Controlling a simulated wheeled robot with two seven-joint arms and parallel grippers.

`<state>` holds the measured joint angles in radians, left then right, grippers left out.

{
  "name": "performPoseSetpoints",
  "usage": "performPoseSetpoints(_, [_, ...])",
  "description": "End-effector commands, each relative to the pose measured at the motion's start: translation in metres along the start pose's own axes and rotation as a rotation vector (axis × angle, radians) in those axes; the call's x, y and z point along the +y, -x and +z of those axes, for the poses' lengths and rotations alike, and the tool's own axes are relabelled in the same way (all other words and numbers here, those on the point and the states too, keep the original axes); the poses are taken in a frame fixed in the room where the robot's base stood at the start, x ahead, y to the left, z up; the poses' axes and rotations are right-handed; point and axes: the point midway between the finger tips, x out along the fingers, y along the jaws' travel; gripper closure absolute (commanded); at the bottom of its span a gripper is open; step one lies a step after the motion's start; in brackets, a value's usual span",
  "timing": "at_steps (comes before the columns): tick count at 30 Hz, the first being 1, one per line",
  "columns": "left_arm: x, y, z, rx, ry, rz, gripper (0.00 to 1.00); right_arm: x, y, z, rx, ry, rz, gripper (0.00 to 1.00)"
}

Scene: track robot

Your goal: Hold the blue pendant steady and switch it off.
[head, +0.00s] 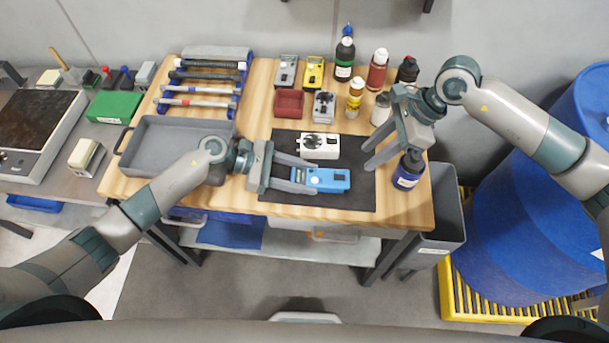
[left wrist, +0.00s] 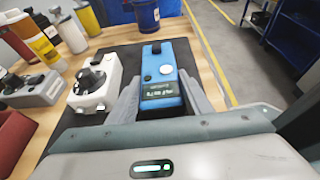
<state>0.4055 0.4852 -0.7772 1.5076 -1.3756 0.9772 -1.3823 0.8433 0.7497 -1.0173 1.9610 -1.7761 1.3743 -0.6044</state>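The blue pendant (head: 327,180) lies on the dark mat near the table's front edge. It has a white round button on top and a lit display, seen in the left wrist view (left wrist: 160,72). My left gripper (head: 305,176) has one finger along each long side of the pendant, with no clear gap in the left wrist view (left wrist: 162,92). The fingers hide part of its sides. My right gripper (head: 392,160) is open and empty, right of the pendant and above the mat's right edge, apart from the pendant.
A white device with a black knob (head: 319,146) lies just behind the pendant. Several bottles (head: 376,72) and small boxes (head: 289,103) stand at the back. A grey tray (head: 165,135) is left.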

Motion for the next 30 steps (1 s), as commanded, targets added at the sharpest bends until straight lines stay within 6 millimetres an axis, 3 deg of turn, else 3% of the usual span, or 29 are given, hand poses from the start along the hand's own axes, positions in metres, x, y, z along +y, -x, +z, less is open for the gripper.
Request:
performPoseSetpoints(1, [0.000,0.000,0.000,0.000,0.000,0.001,0.72,0.000,0.000,0.000,0.000,0.000,0.000,0.69])
performPoseSetpoints(3, [0.000,0.000,0.000,0.000,0.000,0.001,0.88,0.000,0.000,0.000,0.000,0.000,0.000,0.69])
performPoseSetpoints(7, [0.000,0.000,0.000,0.000,0.000,0.001,0.91,0.000,-0.001,0.001,0.003,0.004,0.002,0.97])
performPoseSetpoints(8, [0.000,0.000,0.000,0.000,0.000,0.001,0.91,0.000,-0.001,0.003,0.006,0.008,0.003,1.00])
performPoseSetpoints(14, [0.000,0.000,0.000,0.000,0.000,0.001,0.91,0.001,-0.011,0.019,0.064,0.073,0.031,1.00])
performPoseSetpoints(24, [0.001,0.000,0.000,0.000,0.000,0.001,0.91,0.002,-0.030,0.060,0.321,0.300,0.088,1.00])
performPoseSetpoints(30, [0.001,0.001,0.000,0.000,0.000,0.001,0.91,-0.001,-0.030,0.070,0.443,0.383,0.093,1.00])
